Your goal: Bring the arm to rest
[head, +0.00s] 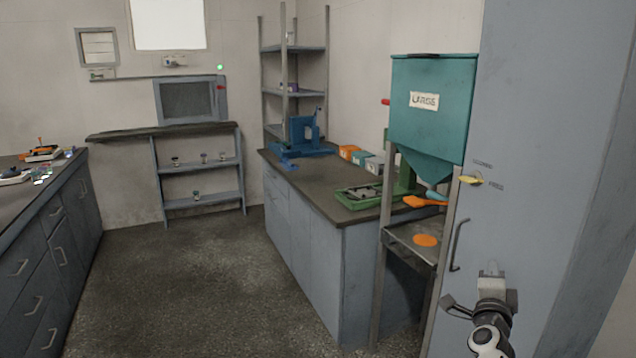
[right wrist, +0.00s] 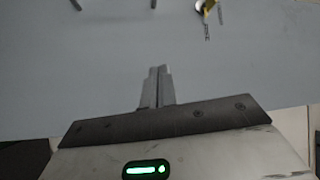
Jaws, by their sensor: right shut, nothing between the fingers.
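My right gripper (head: 490,270) is at the lower right of the head view, in front of a tall grey-blue cabinet (head: 545,150). In the right wrist view its two fingers (right wrist: 157,72) are together, with nothing between them, and the cabinet's pale face (right wrist: 80,60) fills the background. I cannot tell whether the fingertips touch the cabinet. My left gripper does not show in either view.
A yellow handle (head: 471,180) sits on the cabinet, with a dark pull handle (head: 459,246) below. Left of it stand a teal hopper (head: 432,125) and a counter (head: 290,168) with a green tray (head: 360,196). Another counter (head: 30,215) is at far left. The floor (head: 190,285) between is clear.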

